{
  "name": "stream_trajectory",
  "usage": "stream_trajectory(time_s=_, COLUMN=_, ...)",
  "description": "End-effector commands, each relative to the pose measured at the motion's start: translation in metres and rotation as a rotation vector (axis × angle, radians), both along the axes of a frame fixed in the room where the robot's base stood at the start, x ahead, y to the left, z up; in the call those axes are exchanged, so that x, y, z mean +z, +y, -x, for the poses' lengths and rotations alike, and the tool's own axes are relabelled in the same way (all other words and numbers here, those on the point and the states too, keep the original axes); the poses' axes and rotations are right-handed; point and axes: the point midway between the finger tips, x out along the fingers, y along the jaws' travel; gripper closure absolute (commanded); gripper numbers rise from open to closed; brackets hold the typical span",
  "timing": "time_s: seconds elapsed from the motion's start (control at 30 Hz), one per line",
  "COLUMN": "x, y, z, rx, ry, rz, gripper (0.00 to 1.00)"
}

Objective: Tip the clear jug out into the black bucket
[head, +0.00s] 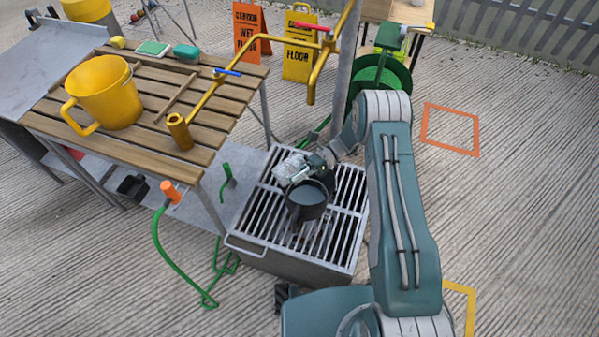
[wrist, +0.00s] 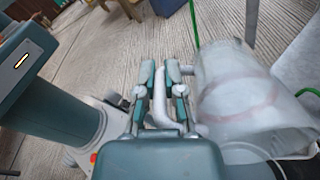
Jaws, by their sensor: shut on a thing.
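The clear jug (head: 291,169) is above the far left side of the black bucket (head: 304,212) in the head view and looks tilted. My gripper (head: 314,162) is at the jug's right side. In the wrist view my gripper (wrist: 160,78) is shut on the jug's pale handle, and the jug's body (wrist: 235,90) is to the right of the fingers. The bucket stands upright on a metal grate, with a grey-blue surface visible inside. A dark edge, probably the bucket (wrist: 300,170), shows at the lower right of the wrist view. Any flow from the jug cannot be made out.
The slatted grate (head: 262,222) has free room around the bucket. A wooden table (head: 215,125) at left carries a yellow jug (head: 103,92) and a yellow pipe (head: 205,105). A green hose reel (head: 385,80) and a grey post stand behind. A green hose lies at left.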

Motion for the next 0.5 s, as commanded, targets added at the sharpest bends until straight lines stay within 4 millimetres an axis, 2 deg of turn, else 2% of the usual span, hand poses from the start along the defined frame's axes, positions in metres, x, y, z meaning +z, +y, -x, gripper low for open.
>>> stream_trajectory(time_s=0.5, x=-0.037, y=0.02, z=0.013, rx=0.004, ry=-0.275, rz=0.42, gripper=1.0)
